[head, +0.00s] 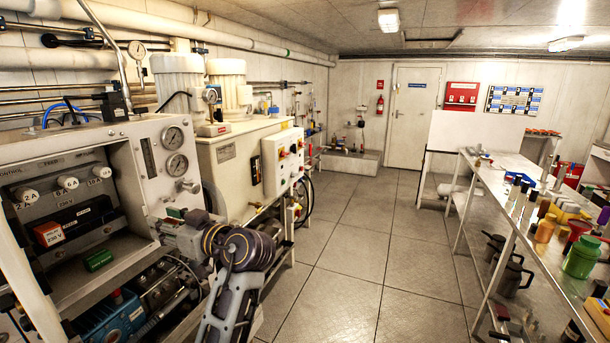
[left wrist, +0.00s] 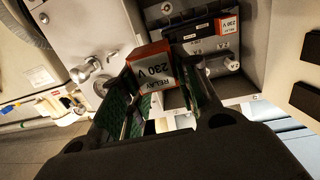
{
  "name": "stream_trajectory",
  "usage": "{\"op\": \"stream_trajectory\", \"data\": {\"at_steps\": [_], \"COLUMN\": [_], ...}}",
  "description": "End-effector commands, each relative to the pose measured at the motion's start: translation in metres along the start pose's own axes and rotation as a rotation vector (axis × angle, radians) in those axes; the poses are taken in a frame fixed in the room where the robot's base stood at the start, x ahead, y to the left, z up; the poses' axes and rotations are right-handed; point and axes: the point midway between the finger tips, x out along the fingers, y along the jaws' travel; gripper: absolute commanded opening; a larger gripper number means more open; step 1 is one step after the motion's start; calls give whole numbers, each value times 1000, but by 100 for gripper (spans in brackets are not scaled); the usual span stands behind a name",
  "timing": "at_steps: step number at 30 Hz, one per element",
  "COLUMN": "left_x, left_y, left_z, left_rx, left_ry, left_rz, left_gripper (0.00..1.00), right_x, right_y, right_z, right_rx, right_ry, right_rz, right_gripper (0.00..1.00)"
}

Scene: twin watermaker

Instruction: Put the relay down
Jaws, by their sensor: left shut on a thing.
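My left gripper (head: 172,228) is in front of the open control cabinet (head: 150,205), near its lower right corner. In the left wrist view the gripper (left wrist: 158,88) is shut on a relay (left wrist: 150,72), an orange-and-grey block marked "RELAY 230 V". The held relay is hard to make out in the head view. Another orange-and-black relay (head: 48,233), marked 230 V, sits inside the cabinet at the left; it also shows in the left wrist view (left wrist: 227,25), apart from the held one. My right gripper is not in view.
White fuse knobs (head: 67,182) line the cabinet above a black block. A green part (head: 99,260) lies on the cabinet floor. A blue pump (head: 115,318) stands below. A bench (head: 520,215) with bottles and jars runs along the right. The floor between is clear.

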Motion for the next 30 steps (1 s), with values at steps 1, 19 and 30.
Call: {"op": "stream_trajectory", "data": {"at_steps": [1,19,30], "left_x": [1,18,16], "left_y": [2,46,68], "left_z": [3,76,139], "left_rx": [2,18,29], "left_ry": [-1,-2,-2], "left_rz": [10,289,508], "left_gripper": [1,1,1], "right_x": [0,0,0], "right_y": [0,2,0], "right_z": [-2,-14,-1], "right_rx": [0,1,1], "right_ry": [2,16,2], "right_rz": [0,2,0], "right_gripper": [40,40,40]}}
